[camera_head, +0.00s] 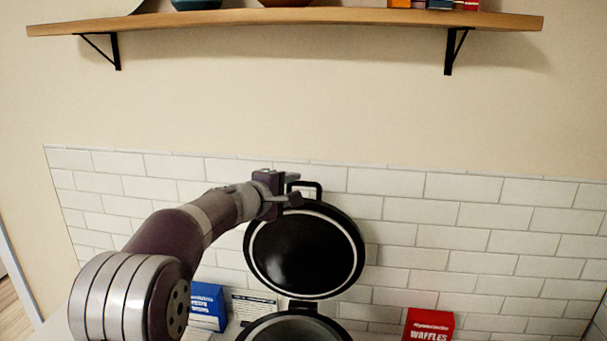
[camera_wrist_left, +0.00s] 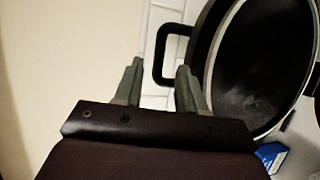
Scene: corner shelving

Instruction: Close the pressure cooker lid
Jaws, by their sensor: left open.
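The pressure cooker lid (camera_head: 305,250) is black with a pale rim and stands raised, nearly upright, on its hinge behind the pot (camera_head: 295,328). The pot shows only in part at the bottom edge of the head view. A black loop handle (camera_head: 306,187) sits at the lid's top. My left gripper (camera_head: 292,190) is at the lid's top left, close to that handle. In the left wrist view, the open fingers (camera_wrist_left: 158,85) point toward the handle (camera_wrist_left: 166,58), with the lid (camera_wrist_left: 262,62) to the right. I cannot tell whether they touch it. My right gripper is out of view.
A blue box (camera_head: 207,305) and a white card with dark print (camera_head: 254,306) stand left of the pot. A red waffles box (camera_head: 428,325) stands to the right. A wooden shelf (camera_head: 290,17) with bowls and boxes hangs above. A tiled wall (camera_head: 480,235) is behind.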

